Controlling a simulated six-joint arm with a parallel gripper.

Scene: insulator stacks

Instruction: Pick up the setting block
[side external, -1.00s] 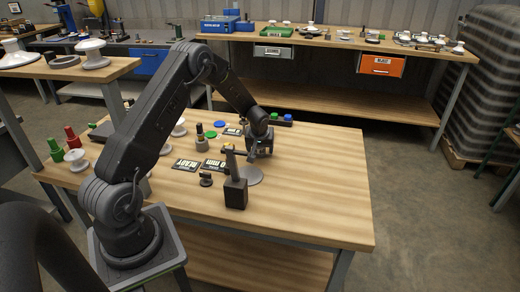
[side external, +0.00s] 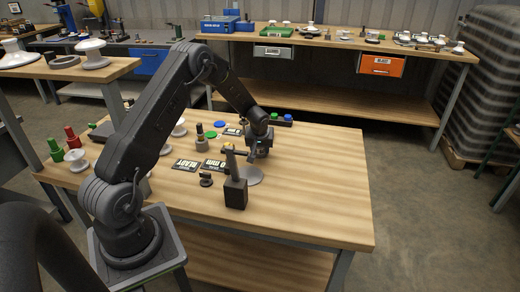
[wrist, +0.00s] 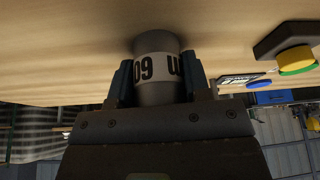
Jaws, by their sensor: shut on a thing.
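The setting block (wrist: 157,42) shows in the wrist view as a grey cylinder with a white band of dark printed characters. My gripper (wrist: 160,82) has a finger on each side of it, and both fingers press on its sides. In the side view my gripper (side external: 261,152) is low over the worktable, just behind a grey disc. The block is too small and too covered to make out there. I cannot tell whether it touches the table.
A stand with a dark block base (side external: 235,193) and upright post is close in front of my gripper. The grey disc (side external: 252,177) lies beside it. Printed cards (side external: 186,165) and a button box (side external: 282,119) are nearby. The table's right side is clear.

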